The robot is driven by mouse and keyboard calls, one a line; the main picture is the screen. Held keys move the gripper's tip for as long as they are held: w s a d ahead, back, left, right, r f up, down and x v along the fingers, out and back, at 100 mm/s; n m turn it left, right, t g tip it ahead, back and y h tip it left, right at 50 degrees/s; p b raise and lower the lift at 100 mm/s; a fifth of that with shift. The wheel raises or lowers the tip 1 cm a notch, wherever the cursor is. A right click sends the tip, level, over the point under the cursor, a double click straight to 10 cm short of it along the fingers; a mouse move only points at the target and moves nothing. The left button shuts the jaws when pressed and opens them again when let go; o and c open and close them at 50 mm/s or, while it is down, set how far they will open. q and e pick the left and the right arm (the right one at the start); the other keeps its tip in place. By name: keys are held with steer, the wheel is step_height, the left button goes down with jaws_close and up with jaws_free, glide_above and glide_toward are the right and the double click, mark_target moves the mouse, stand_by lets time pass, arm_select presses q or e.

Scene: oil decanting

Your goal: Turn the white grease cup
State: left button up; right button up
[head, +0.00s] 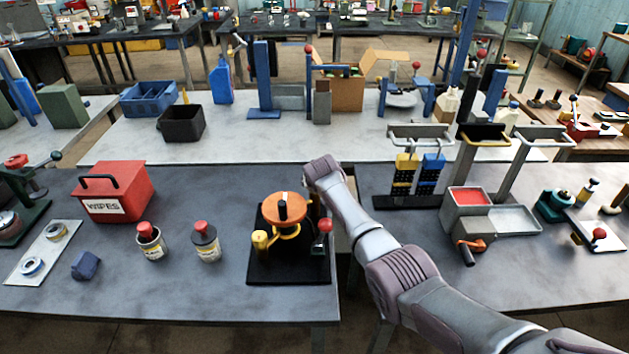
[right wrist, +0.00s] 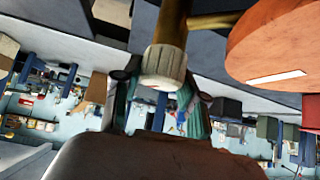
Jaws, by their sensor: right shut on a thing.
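The white grease cup (right wrist: 163,62) is a ribbed, off-white cap on a brownish stem in the right wrist view. My right gripper (right wrist: 160,92) has its fingers on both sides of the cap and is shut on it. In the head view my right arm reaches to the back right of a device with an orange disc (head: 283,206) on a black base (head: 268,273). The white cup is hidden there by my arm. A yellow cup (head: 260,240) sits at the device's front left. The orange disc (right wrist: 285,42) is close beside the cup in the wrist view. My left gripper is not in view.
A red-knobbed lever (head: 323,227) stands at the device's right. Two red-topped cans (head: 150,243) (head: 206,244) and a red wipes box (head: 115,190) are to the left.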

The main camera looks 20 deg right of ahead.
steer(key=m+h+b, duration=0.1)
steer(key=m+b, duration=0.1)
steer(key=b, duration=0.1)
steer(key=shift+f+m+g+h, duration=0.2)
steer(key=shift+m+g+h, duration=0.1)
steer(key=shift+h, duration=0.1)
steer(key=shift+r+m+h+b, duration=0.15)
steer(key=shift+m+h+b, duration=0.15)
steer(key=shift+m+b, duration=0.2)
steer(key=o, duration=1.2)
steer(key=shift+c, duration=0.2)
steer(key=shift+s+r, duration=0.1)
steer(key=v, duration=1.2)
steer(key=shift+a, duration=0.1)
